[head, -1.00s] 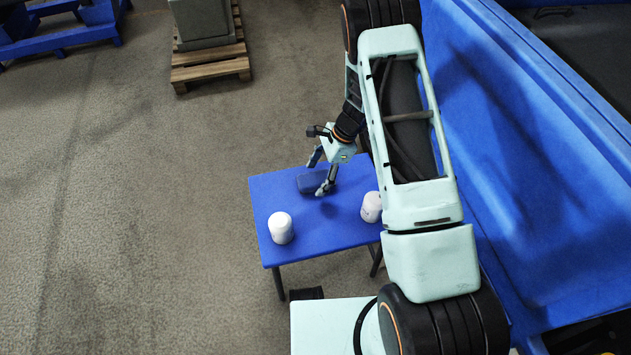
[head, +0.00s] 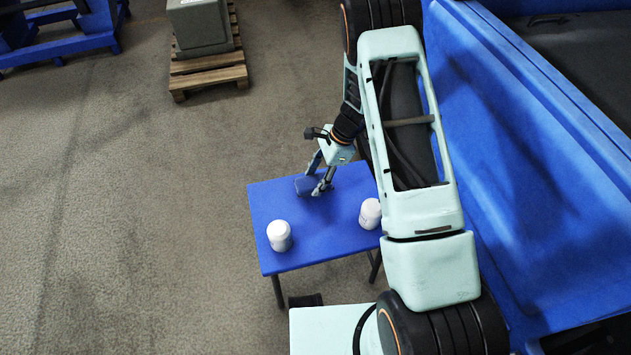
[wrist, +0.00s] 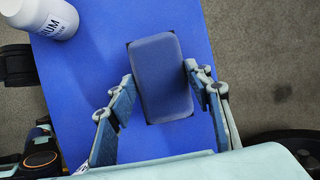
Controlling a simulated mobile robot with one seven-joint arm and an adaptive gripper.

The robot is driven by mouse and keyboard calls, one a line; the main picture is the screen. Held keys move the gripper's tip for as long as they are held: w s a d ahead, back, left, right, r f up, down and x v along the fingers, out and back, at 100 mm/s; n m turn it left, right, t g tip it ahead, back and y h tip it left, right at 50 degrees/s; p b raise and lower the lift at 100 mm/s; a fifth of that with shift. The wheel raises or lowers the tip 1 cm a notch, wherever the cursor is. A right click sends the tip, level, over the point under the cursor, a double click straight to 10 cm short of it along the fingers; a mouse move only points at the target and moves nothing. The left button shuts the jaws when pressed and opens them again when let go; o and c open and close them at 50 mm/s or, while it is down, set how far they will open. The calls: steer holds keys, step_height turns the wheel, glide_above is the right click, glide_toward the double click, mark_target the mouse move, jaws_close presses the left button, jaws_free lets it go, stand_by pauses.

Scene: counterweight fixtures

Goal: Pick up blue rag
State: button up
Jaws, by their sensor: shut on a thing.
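The blue rag is a dark blue-grey, rounded block-like pad (wrist: 160,75), seen from above in the wrist view. In the head view the rag (head: 303,184) lies near the far edge of the small blue table (head: 325,225), partly hidden by the fingers. My gripper (head: 311,189) points down at it and is shut on it. In the wrist view its two fingers press the rag's left and right sides. Thin dark shadow shows at the rag's corners; I cannot tell whether it is clear of the tabletop.
Two white bottles stand on the table, one at the front left (head: 279,238) and one at the right (head: 370,214) beside my arm. A large blue bin-like structure (head: 530,200) is at the right. A wooden pallet with a grey block (head: 205,70) is at the far back.

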steer(key=s+a+r+p, duration=0.1)
steer(key=s+r+p, duration=0.1)
steer(key=s+r, duration=0.8)
steer(key=s, duration=0.4)
steer(key=shift+r, duration=0.35)
